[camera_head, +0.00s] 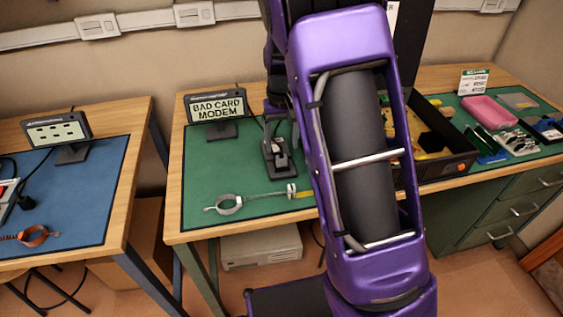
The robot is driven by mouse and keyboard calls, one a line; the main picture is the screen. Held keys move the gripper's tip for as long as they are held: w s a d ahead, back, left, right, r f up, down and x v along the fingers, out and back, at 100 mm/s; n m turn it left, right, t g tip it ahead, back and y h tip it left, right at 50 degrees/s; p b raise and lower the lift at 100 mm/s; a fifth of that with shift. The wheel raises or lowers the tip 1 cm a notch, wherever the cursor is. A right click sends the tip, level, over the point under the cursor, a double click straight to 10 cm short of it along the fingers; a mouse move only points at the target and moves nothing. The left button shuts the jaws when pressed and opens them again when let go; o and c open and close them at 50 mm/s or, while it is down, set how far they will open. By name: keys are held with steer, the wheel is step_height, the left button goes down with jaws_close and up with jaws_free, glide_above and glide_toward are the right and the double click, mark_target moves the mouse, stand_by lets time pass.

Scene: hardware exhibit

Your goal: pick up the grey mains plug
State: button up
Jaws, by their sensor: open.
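My gripper (279,112) seems to be the dark end above and just behind this block. It is open, and its fingers are hard to make out. My purple arm hides the mat to the right of the block.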

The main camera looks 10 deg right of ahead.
mark_target(281, 156)
step_height(281, 156, down, 5)
steer(key=shift+w+r+b, duration=0.1)
steer(key=shift+b, duration=0.2)
steer(key=shift+r, duration=0.1)
steer(key=c, duration=1.1)
